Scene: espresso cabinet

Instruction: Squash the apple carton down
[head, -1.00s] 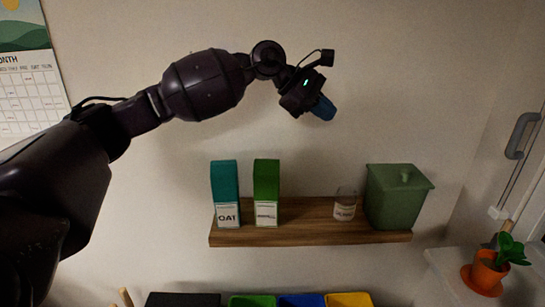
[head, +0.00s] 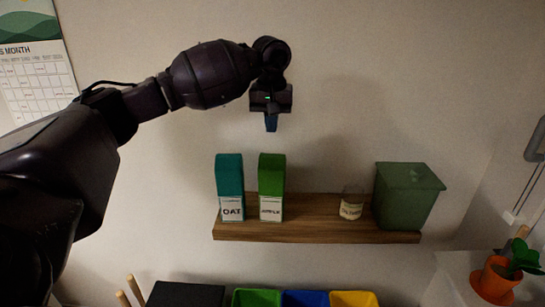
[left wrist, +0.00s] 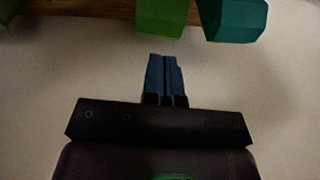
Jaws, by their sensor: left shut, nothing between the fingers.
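The apple carton is the green carton (head: 271,187) with a white label, upright on the wooden shelf (head: 300,232). A teal carton (head: 230,188) labelled OAT stands just left of it. My left gripper (head: 271,124) is shut and empty, pointing down above the green carton with a clear gap. My right gripper is not in view.
Below are green (head: 256,299), blue and yellow bins. A potted plant (head: 497,280) is at the lower right. The wall above the shelf is clear.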

